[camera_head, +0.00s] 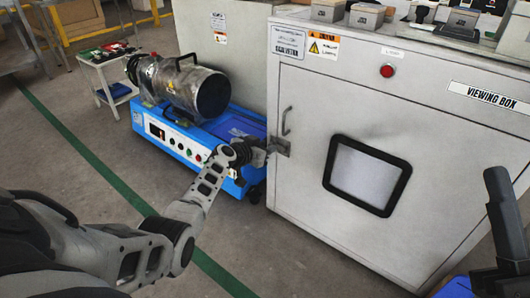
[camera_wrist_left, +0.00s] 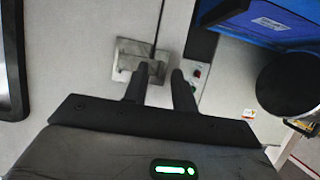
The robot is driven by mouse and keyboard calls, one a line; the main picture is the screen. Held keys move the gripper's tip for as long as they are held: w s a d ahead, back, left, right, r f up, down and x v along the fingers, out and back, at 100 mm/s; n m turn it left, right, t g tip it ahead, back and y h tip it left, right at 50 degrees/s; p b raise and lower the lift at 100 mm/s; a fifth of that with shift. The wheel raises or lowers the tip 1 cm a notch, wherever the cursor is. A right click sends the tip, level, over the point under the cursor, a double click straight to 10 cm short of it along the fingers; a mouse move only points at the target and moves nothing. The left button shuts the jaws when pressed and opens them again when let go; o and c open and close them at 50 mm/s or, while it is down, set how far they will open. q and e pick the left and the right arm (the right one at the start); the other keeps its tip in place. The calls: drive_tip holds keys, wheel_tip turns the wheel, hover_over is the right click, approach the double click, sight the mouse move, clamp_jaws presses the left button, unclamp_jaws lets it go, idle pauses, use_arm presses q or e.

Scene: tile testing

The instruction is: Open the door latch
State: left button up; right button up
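The metal door latch (camera_head: 280,146) sits at the left edge of the grey viewing box door (camera_head: 315,105). In the left wrist view the latch (camera_wrist_left: 127,56) is a square metal plate with a small part sticking out near the fingertips. My left gripper (camera_head: 264,150) is at the latch, just left of it in the head view. Its two fingers (camera_wrist_left: 161,71) are apart, with a gap between them. The left finger overlaps the lower edge of the latch plate. I cannot tell whether it touches. The latch is partly hidden by this finger.
A curved handle (camera_head: 286,121) is above the latch. A dark-framed window (camera_head: 366,174) is in the door. A blue machine (camera_head: 185,140) with a metal cylinder stands left of the box. A dark part (camera_head: 503,215), possibly my right arm, is at the right edge.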

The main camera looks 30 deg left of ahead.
use_arm(q)
drive_tip(key=shift+w, duration=0.15)
clamp_jaws()
